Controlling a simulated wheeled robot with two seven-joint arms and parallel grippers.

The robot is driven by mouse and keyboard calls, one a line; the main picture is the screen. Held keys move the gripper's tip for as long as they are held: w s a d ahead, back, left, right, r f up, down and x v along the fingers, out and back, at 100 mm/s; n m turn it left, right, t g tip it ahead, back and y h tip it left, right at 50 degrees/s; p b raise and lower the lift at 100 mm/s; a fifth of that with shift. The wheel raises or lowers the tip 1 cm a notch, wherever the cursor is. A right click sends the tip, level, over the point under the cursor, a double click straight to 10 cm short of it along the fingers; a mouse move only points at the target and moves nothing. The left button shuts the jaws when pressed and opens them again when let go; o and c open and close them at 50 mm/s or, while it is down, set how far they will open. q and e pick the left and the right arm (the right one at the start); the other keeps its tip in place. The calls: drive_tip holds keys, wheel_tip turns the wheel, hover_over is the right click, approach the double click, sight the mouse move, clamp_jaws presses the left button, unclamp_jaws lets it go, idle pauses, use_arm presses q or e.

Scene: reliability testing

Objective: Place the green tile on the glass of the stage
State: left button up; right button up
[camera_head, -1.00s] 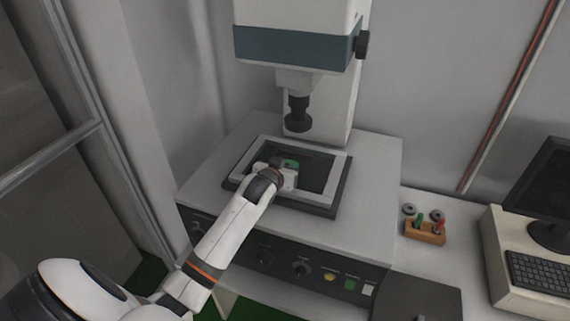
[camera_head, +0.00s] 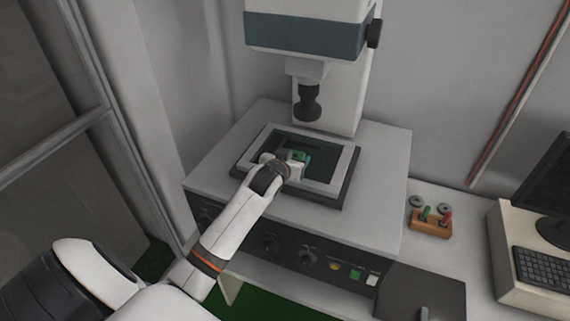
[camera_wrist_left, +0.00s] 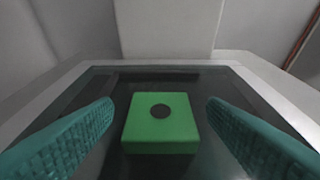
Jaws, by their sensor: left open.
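The green tile (camera_wrist_left: 161,125), a square block with a dark round spot on top, lies flat on the dark glass of the stage (camera_wrist_left: 195,80) in the left wrist view. In the head view the tile (camera_head: 301,155) shows just beyond my left gripper (camera_head: 296,160). My left gripper's teal fingers (camera_wrist_left: 160,128) are open, one on each side of the tile, with gaps between them and it. The stage's light frame (camera_head: 345,163) surrounds the glass (camera_head: 322,172). My right gripper is not in view.
A dark lens (camera_head: 307,103) hangs above the back of the stage. To the right are a wooden holder (camera_head: 431,224) with green and red pegs, two grey discs (camera_head: 444,208), a keyboard (camera_head: 545,268) and a monitor (camera_head: 548,190). Knobs line the machine's front panel (camera_head: 290,247).

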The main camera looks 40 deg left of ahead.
use_arm(q)
drive_tip(key=b+v, duration=0.2)
drive_tip(key=v, duration=0.9)
drive_tip(key=shift+s, duration=0.1)
